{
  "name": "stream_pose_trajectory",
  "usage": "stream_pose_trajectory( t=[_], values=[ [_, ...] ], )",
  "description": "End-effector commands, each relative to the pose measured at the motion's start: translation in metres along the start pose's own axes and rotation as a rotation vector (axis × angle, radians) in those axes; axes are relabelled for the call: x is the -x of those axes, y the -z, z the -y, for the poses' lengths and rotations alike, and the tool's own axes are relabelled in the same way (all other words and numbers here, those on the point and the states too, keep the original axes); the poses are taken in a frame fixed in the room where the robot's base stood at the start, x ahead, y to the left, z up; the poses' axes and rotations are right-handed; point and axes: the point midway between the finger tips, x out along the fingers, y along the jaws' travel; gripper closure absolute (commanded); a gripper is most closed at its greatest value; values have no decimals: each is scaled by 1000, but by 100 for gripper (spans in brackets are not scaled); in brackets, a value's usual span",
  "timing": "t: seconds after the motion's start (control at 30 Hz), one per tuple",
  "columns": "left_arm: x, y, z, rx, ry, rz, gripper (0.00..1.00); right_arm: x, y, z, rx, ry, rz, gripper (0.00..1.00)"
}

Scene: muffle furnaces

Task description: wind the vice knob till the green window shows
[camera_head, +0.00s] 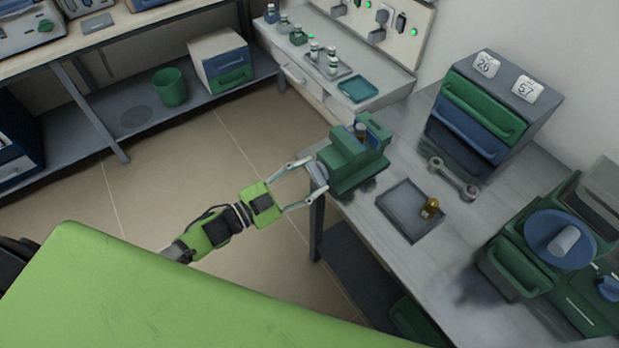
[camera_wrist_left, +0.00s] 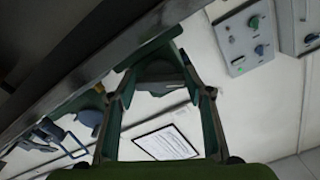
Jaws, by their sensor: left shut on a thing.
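The green vice (camera_head: 352,163) stands at the near left corner of the right-hand bench. Its grey round knob (camera_head: 319,173) faces my left arm. My left gripper (camera_head: 311,183) reaches in from the left, with one finger on either side of the knob, and is shut on it. In the left wrist view the fingers (camera_wrist_left: 160,78) stand around a grey-green part, but the knob's outline is unclear there. I cannot make out a green window distinct from the vice's green body. My right gripper is not in view.
On the bench are a grey tray (camera_head: 401,222) with a small brass piece (camera_head: 430,208), a wrench (camera_head: 453,179), a drawer cabinet (camera_head: 483,120) and green-and-blue equipment (camera_head: 541,250) at right. A side counter (camera_head: 300,58) holds bottles and a teal tray (camera_head: 358,89). Floor is open left of the bench.

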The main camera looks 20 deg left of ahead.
Motion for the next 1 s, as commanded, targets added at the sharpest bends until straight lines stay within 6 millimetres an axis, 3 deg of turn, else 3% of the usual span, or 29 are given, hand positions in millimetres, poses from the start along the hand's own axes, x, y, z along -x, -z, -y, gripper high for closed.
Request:
stream_pose_trajectory(
  t=[1.0],
  values=[
    [0,1,4,-967,0,0,74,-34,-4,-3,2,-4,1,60]
  ],
)
